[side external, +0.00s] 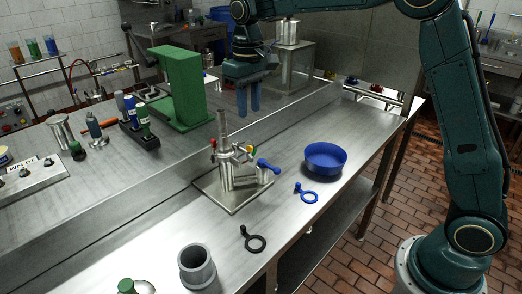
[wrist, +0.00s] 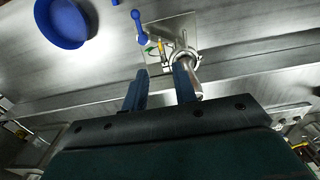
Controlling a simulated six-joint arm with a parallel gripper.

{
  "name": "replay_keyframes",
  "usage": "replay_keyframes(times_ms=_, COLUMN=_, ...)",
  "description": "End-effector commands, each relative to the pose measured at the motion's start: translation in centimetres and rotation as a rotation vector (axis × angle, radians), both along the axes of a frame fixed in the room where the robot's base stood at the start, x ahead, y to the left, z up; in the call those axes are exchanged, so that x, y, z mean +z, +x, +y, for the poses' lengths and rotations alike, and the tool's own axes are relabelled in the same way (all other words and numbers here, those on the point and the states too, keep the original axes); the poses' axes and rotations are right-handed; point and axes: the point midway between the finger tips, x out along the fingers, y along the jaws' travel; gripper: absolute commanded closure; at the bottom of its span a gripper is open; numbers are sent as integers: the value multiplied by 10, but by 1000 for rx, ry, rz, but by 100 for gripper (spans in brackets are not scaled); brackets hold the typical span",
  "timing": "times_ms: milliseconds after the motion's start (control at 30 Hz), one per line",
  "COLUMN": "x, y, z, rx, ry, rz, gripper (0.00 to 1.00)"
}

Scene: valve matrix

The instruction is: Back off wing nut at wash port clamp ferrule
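The steel valve assembly (side external: 240,178) stands on a square plate (side external: 222,200) on the bench, with small red, yellow and green parts and a blue handle (side external: 268,165). A steel pipe (side external: 222,128) rises from it. In the wrist view a ring-shaped clamp (wrist: 186,55) surrounds the pipe's base. The wing nut is too small to make out for certain. My gripper (side external: 248,112) points down with its two blue fingers apart, above and behind the assembly, touching nothing. In the wrist view the open fingers (wrist: 161,85) are empty; the right one partly overlaps the pipe.
A blue bowl (side external: 325,158) and a blue ring-handled part (side external: 306,194) lie to the right. A black ring part (side external: 254,241) and grey cup (side external: 196,267) are in front. A green stand (side external: 180,90) rises behind left. Bare bench lies left of the plate.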

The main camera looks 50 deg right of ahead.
Motion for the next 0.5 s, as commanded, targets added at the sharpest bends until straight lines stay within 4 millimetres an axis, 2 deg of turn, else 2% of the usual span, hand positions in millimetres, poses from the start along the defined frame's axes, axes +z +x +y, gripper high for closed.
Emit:
replay_keyframes(times_ms=267, x=-17, y=0, z=0, rx=0, ry=-1, rz=4, gripper=72)
replay_keyframes(times_ms=500, x=-48, y=-1, z=0, rx=0, ry=-1, rz=4, gripper=72)
